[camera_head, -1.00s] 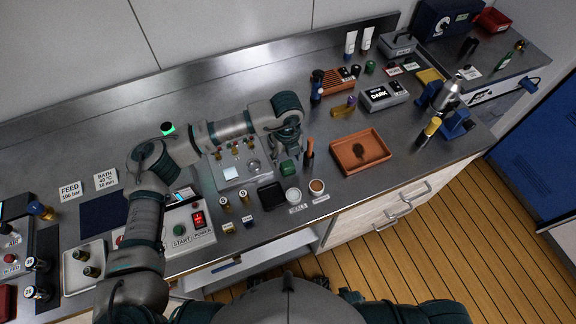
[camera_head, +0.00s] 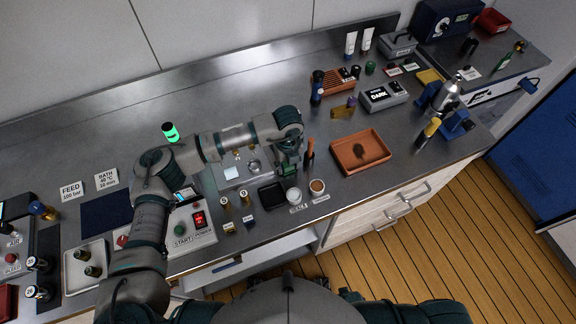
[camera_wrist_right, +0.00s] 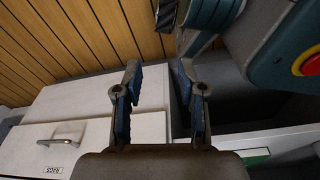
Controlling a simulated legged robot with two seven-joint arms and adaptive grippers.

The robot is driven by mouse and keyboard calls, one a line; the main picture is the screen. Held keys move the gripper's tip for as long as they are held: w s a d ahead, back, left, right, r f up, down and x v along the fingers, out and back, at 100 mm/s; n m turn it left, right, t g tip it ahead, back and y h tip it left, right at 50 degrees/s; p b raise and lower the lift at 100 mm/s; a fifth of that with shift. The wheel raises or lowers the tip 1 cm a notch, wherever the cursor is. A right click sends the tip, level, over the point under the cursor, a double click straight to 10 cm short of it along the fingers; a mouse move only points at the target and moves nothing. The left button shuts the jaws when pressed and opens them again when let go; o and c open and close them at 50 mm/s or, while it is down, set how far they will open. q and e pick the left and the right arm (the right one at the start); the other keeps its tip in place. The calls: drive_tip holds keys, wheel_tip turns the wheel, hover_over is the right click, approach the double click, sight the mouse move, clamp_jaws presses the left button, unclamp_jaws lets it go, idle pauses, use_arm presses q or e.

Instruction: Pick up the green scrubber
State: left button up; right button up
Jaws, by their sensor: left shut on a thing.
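My left gripper (camera_head: 288,166) is low over the bench, beside the black square tray, and is shut on the green scrubber. In the head view the scrubber is mostly hidden by the fingers, with only a small dark green patch showing. I cannot tell whether it still touches the bench. My right gripper (camera_wrist_right: 158,88) is open and empty in the right wrist view, its two fingers apart over a drawer front and the wooden floor.
The black square tray (camera_head: 271,196), a white cup (camera_head: 293,196) and a brown-filled cup (camera_head: 317,187) stand close by. An upright orange-brown handle (camera_head: 310,150) is just right of the left gripper. An orange tray (camera_head: 345,145) lies farther right. A drawer (camera_head: 265,255) stands open below.

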sight(287, 166)
use_arm(q)
drive_tip(key=shift+r, duration=0.1)
drive_tip(key=shift+r, duration=0.3)
drive_tip(key=r, duration=0.2)
drive_tip(key=shift+s+r, duration=0.4)
drive_tip(key=s, duration=0.5)
drive_tip(key=s+a+r, duration=0.1)
drive_tip(key=s, duration=0.3)
drive_tip(key=s+a+b, duration=0.1)
drive_tip(key=s, duration=0.4)
drive_tip(key=shift+s+r, duration=0.2)
drive_tip(key=shift+s, duration=0.15)
drive_tip(key=shift+s+a, duration=0.1)
drive_tip(key=shift+s, duration=0.1)
use_arm(e)
drive_tip(key=shift+w+a+r, duration=0.15)
drive_tip(key=shift+w+r, duration=0.65)
drive_tip(key=shift+w, duration=0.05)
drive_tip(key=shift+s, duration=0.1)
use_arm(q)
drive_tip(key=o, duration=0.4)
drive_tip(key=c, duration=0.4)
